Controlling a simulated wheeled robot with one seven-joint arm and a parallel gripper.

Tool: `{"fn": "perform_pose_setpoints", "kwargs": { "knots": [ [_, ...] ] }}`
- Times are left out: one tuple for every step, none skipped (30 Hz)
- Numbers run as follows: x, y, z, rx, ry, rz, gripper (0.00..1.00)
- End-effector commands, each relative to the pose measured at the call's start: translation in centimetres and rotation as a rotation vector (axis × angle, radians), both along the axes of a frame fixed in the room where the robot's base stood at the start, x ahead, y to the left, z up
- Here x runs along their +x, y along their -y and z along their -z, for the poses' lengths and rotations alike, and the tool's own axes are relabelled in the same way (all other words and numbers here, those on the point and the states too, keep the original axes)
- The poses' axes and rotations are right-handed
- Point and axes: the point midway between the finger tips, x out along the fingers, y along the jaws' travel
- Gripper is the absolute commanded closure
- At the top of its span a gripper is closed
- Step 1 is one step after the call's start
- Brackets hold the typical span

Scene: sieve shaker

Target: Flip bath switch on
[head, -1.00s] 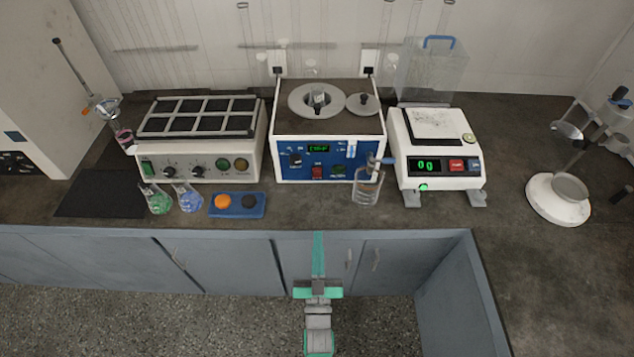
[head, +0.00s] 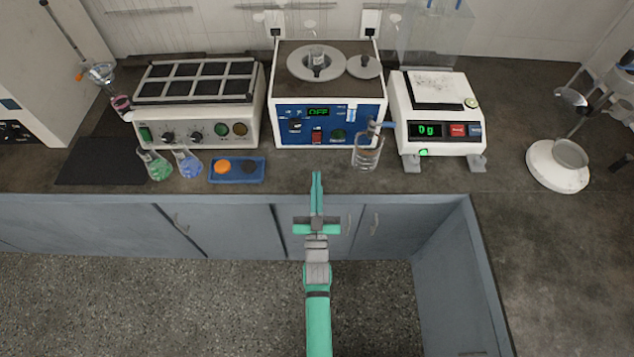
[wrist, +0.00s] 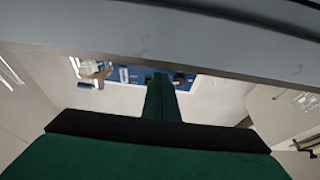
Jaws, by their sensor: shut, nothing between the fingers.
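The bath (head: 325,95) stands at the middle of the bench, a white box with a blue front panel (head: 275,120) and a round opening on top. Its display (head: 318,112) reads what looks like OFF. A red switch (head: 317,137) sits low on that panel. My gripper (head: 316,176) is shut and empty, in front of the bench edge and below the panel, apart from it. In the wrist view, the closed green fingers (wrist: 162,95) point toward the blue panel (wrist: 135,77), partly cut off by the bench edge.
A blue tray (head: 237,180) and two flasks (head: 154,166) are left. A balance (head: 440,145) is right, a block heater (head: 195,115) left. Bare bench lies before the panel.

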Motion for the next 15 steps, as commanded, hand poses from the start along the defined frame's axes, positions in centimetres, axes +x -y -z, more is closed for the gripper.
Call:
{"fn": "perform_pose_setpoints", "kwargs": {
  "knots": [
    [1.0, 0.0, -0.5, 0.0, 0.002, 0.0, 1.0],
    [1.6, 0.0, -0.7, 0.0, 0.002, 0.0, 1.0],
    [2.3, 0.0, -1.0, 0.0, 0.003, 0.0, 1.0],
    [2.8, 0.0, -1.2, 0.001, 0.003, 0.0, 1.0],
    [3.3, 0.0, -1.4, 0.001, 0.003, 0.0, 1.0],
    [4.0, 0.0, -1.6, 0.001, 0.002, 0.0, 1.0],
    [4.6, -0.1, -1.8, 0.001, 0.002, 0.0, 1.0],
    [5.1, -0.1, -2.0, 0.001, 0.003, 0.0, 1.0],
    [5.7, -0.1, -2.3, 0.0, 0.002, 0.0, 1.0],
    [6.2, 0.0, -2.5, 0.0, 0.002, 0.0, 1.0],
    [6.7, 0.0, -2.6, 0.0, 0.001, 0.0, 1.0],
    [7.3, 0.0, -2.8, -0.001, 0.001, 0.001, 1.0],
    [7.7, 0.0, -3.0, 0.0, 0.002, 0.001, 1.0],
    [8.0, 0.1, -3.1, 0.0, 0.001, 0.001, 1.0],
    [8.5, 0.1, -3.3, 0.001, 0.001, 0.002, 1.0]
  ]
}}
